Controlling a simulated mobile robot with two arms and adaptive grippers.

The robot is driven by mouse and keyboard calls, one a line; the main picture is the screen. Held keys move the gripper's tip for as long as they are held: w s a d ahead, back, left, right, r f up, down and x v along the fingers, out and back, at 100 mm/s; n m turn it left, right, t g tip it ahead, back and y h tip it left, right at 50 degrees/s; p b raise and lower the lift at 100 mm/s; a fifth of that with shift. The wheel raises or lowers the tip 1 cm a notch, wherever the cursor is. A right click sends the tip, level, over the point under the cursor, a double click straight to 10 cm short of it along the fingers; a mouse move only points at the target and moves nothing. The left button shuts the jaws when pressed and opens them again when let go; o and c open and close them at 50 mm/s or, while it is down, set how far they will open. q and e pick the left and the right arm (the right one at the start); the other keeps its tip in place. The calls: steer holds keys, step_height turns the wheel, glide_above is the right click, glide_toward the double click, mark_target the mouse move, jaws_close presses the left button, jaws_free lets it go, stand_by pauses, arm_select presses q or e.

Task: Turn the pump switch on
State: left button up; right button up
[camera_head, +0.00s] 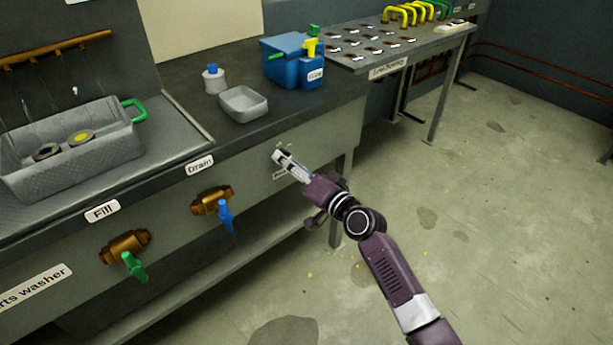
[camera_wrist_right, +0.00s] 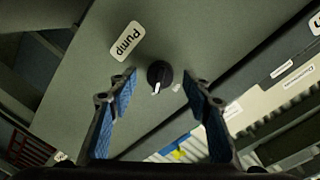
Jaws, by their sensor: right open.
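Whether the fingers reach the knob's depth I cannot tell. In the head view my right gripper (camera_head: 280,157) is at the front panel of the parts washer (camera_head: 245,176), right of the "Drain" label, and the knob is hidden there. My left gripper is not in view.
A green-handled Fill valve (camera_head: 133,265) and a blue-handled Drain valve (camera_head: 226,215) stick out of the panel left of my gripper. A basket (camera_head: 110,152), a grey tray (camera_head: 243,104), a bottle (camera_head: 214,80) and a blue container (camera_head: 290,62) stand on top. The floor at right is clear.

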steer(key=v, duration=1)
steer(key=shift+s+d, duration=0.25)
steer(key=shift+s, duration=0.1)
